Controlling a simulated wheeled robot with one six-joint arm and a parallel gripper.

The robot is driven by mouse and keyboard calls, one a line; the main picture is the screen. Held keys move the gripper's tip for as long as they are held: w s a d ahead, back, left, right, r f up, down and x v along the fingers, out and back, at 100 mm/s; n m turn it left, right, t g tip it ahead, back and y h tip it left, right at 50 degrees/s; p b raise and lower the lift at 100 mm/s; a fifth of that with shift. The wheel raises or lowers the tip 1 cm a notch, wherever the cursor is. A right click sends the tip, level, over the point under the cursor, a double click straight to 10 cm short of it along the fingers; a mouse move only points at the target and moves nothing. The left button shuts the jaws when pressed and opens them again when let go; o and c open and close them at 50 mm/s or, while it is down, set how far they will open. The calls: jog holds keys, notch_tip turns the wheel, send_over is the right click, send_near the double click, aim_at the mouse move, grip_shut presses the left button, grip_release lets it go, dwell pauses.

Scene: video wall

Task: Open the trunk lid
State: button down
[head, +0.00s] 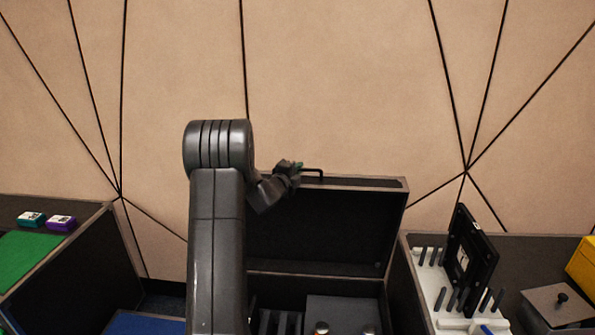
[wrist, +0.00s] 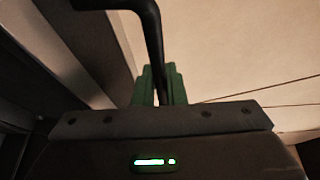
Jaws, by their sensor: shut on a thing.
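The trunk lid (head: 315,228) stands raised at the back of the trunk, its dark inside facing me in the head view. A black bar handle (head: 313,171) is on the lid's top edge. My gripper (head: 298,167) is at the left end of this handle. In the wrist view my gripper's green fingers (wrist: 157,85) are shut on the handle (wrist: 152,35). The trunk's open inside (head: 318,305) shows below the lid. My arm hides the left part of the lid and trunk.
On the right a white rack (head: 437,290) holds a black panel (head: 470,262); a grey lidded box (head: 557,305) and yellow case (head: 583,265) stand beyond. A panelled wall (head: 345,90) is behind.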

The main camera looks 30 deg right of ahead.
jog(key=shift+s+f+b, duration=0.1)
jog(key=shift+f+b, duration=0.1)
jog(key=shift+b, duration=0.25)
jog(key=shift+s+a+f+b, duration=0.3)
jog(key=shift+s+b, duration=0.2)
jog(key=shift+b, duration=0.65)
jog(key=s+a+h+b, duration=0.1)
jog(key=s+a+b, duration=0.2)
jog(key=s+b, duration=0.3)
jog(key=b, duration=0.3)
jog(key=shift+a+f+m+t+b, duration=0.3)
jog(key=shift+a+t+b, duration=0.05)
jog(key=shift+t, duration=0.05)
